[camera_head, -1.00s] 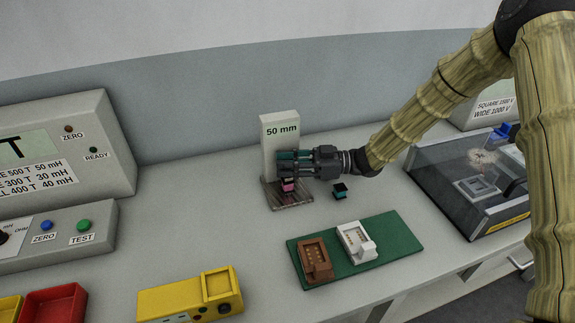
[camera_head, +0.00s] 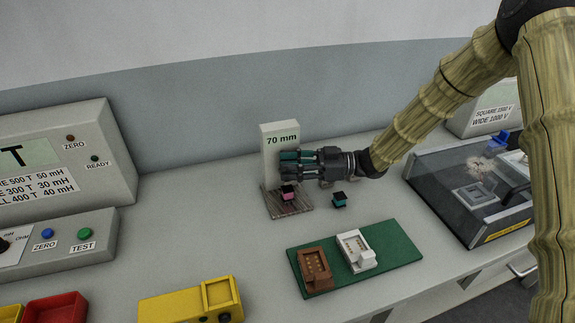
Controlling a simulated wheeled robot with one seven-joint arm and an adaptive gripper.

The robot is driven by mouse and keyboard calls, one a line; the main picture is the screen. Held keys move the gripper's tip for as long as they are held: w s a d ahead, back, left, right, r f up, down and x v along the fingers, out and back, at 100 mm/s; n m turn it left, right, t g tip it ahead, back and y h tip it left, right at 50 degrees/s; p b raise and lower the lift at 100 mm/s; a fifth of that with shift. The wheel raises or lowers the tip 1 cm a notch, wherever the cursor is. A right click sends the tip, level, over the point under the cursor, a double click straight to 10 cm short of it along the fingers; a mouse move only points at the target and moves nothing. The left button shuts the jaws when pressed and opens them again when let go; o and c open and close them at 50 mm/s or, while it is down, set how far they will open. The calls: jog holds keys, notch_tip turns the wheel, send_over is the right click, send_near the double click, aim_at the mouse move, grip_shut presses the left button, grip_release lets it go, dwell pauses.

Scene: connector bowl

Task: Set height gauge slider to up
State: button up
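The height gauge (camera_head: 270,143) is a pale upright block that reads "70 mm", standing on a grey, streaked base plate (camera_head: 297,209). My gripper (camera_head: 287,161) reaches in from the right, its dark, teal-marked fingers lying sideways across the gauge's front. The fingers hide the slider, so I cannot tell whether they grip it. A small pink and black connector (camera_head: 288,196) sits on the base plate below the fingers. A small teal and black connector (camera_head: 339,200) lies on the bench just right of the plate.
A green mat (camera_head: 398,243) with a brown holder (camera_head: 315,270) and a white holder (camera_head: 356,250) lies in front. A yellow device (camera_head: 185,307) is at front left. A clear-lidded box (camera_head: 465,190) stands right. Grey instruments (camera_head: 60,160) fill the left.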

jog(key=d, duration=1.1)
jog(key=shift+w, duration=0.3)
